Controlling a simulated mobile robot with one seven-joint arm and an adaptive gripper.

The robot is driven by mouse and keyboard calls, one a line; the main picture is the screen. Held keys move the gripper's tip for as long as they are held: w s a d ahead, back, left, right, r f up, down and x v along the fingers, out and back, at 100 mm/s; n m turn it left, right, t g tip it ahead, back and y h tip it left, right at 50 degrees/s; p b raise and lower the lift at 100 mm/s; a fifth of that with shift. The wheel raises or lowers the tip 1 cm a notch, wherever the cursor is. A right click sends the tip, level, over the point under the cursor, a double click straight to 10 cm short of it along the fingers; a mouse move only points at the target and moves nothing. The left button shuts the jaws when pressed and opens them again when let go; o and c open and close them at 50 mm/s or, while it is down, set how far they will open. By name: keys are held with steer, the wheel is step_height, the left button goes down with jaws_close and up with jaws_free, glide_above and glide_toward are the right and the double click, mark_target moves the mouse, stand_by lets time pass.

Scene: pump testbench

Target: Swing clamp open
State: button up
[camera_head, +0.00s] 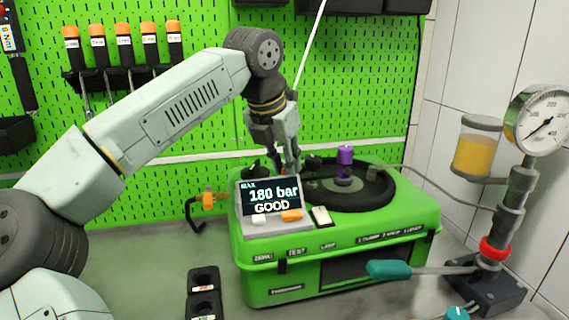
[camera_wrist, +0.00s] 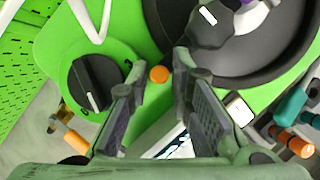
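My gripper (camera_head: 287,165) is above the back left of the green test unit (camera_head: 335,255), behind its display. In the wrist view my gripper (camera_wrist: 158,66) is open and empty, with its fingers on either side of an orange button (camera_wrist: 160,74). A black piece with a white mark (camera_wrist: 207,22), apparently the clamp, lies over the round black recess (camera_wrist: 268,75), beyond the right finger and apart from it. A purple cylinder (camera_head: 345,155) stands upright at the middle of the recess. My gripper partly hides the clamp area in the head view.
A black dial (camera_wrist: 95,84) sits left of the fingers. The display (camera_head: 272,199) reads 180 bar, GOOD. A hand pump with gauge (camera_head: 541,120) and teal-handled lever (camera_head: 389,270) stands at right. A pegboard wall (camera_head: 190,130) is behind.

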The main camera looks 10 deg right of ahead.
jaws_close()
steer(key=shift+w, duration=0.15)
steer(key=w+m, duration=0.1)
steer(key=m, duration=0.1)
steer(key=m+g+h, duration=0.1)
steer(key=shift+w+d+m, duration=0.15)
steer(key=shift+w+m, duration=0.25)
steer(key=m, duration=0.1)
steer(key=w+m+g, duration=0.1)
steer(key=shift+w+d+m, duration=0.2)
steer(key=shift+d+m, duration=0.1)
steer(key=m, duration=0.1)
steer(key=w+d+m+g, duration=0.1)
steer(key=m, duration=0.1)
steer(key=shift+w+d+m+g, duration=0.15)
steer(key=shift+w+m+g, duration=0.15)
steer(key=shift+m, duration=0.1)
steer(key=shift+w+d+m+g, duration=0.3)
steer(key=shift+d+m+g, duration=0.15)
steer(key=shift+m, duration=0.55)
steer(key=shift+w+d+m+g, duration=0.25)
steer(key=shift+d+m+g, duration=0.15)
steer(key=shift+m, duration=0.6)
